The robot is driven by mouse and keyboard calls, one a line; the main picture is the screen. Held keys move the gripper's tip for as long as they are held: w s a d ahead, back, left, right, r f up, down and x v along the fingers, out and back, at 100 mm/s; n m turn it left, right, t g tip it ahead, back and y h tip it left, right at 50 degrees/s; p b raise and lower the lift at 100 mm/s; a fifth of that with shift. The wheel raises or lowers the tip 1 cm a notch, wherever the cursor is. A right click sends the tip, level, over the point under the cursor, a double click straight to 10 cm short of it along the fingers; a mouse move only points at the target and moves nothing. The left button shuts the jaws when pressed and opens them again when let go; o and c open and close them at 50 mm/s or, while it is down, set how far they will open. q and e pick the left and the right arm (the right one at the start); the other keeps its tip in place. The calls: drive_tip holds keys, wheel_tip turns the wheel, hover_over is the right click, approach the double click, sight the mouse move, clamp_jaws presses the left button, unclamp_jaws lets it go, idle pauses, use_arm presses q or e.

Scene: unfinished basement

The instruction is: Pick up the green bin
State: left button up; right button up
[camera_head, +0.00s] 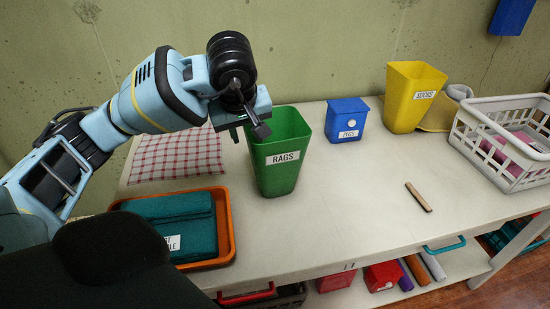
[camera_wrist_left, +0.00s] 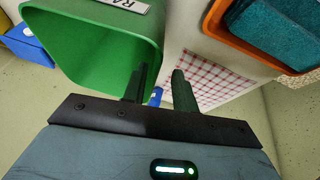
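The green bin (camera_head: 283,165), labelled RAGS, stands upright on the white table. In the left wrist view its open mouth and inner wall (camera_wrist_left: 90,45) fill the upper left. My left gripper (camera_head: 248,131) is at the bin's upper left rim. In the left wrist view, the left gripper's fingers (camera_wrist_left: 160,92) are apart; one overlaps the bin's opening and the other is outside its wall. I cannot tell whether either touches the bin. My right gripper is not in view.
A blue bin (camera_head: 347,121) and a yellow SOCKS bin (camera_head: 412,98) stand to the right. An orange tray (camera_head: 228,235) with teal cloths is at the front left, a checkered cloth (camera_head: 175,155) behind it. A light basket (camera_head: 500,140) and wooden stick (camera_head: 418,197) are right.

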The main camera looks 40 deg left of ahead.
sight(277, 160)
use_arm(q)
drive_tip(key=shift+d+x, duration=0.2)
drive_tip(key=shift+x, duration=1.1)
drive_tip(key=shift+d+x, duration=0.15)
drive_tip(key=shift+x, duration=1.15)
drive_tip(key=shift+f, duration=0.1)
drive_tip(key=shift+c, duration=0.2)
clamp_jaws()
